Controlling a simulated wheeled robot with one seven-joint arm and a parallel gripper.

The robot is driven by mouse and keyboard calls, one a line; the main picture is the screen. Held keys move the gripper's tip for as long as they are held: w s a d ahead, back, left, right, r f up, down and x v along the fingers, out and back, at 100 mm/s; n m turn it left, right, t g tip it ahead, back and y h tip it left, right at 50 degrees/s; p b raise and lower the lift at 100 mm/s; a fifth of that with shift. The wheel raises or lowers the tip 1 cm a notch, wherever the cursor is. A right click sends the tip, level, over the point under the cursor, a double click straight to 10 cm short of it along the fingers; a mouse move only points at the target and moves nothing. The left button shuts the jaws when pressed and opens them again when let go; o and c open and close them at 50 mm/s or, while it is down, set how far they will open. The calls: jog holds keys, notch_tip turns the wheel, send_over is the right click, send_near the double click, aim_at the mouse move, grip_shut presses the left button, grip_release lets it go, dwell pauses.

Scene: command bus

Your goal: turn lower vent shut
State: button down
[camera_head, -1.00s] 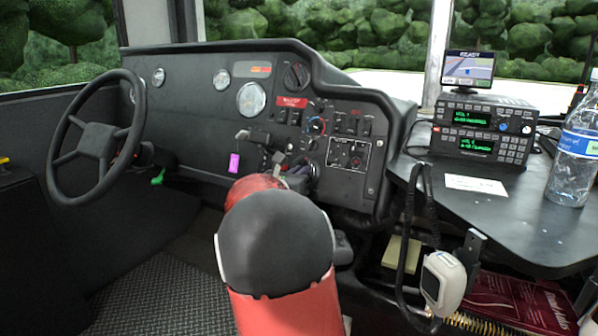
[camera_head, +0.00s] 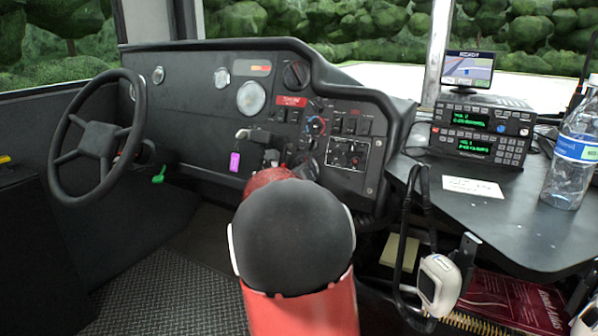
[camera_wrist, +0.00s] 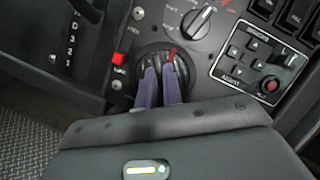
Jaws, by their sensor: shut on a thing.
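The lower vent (camera_wrist: 183,68) is a round black louvred outlet low on the dash, with a small red mark near its top, seen in the wrist view. My gripper (camera_wrist: 160,74) has its two purple fingers at the vent's face, shut on part of it at the centre. The fingers cover the vent's middle, so the louvre angle is hard to tell. In the head view my red and black arm hides the gripper and most of the vent.
An upper round vent (camera_head: 297,75) sits higher on the dash. A rotary knob (camera_wrist: 197,22) and a switch panel (camera_wrist: 260,65) lie close right of the lower vent, and a red button (camera_wrist: 119,58) left.

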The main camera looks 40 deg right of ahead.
dwell(0.3)
jog(key=c, duration=1.5)
grip_release()
jog(key=shift+c, duration=0.2)
jog(key=shift+a, duration=0.1)
jog(key=v, duration=0.7)
jog(key=shift+s+a, duration=0.25)
jog(key=shift+a, duration=0.05)
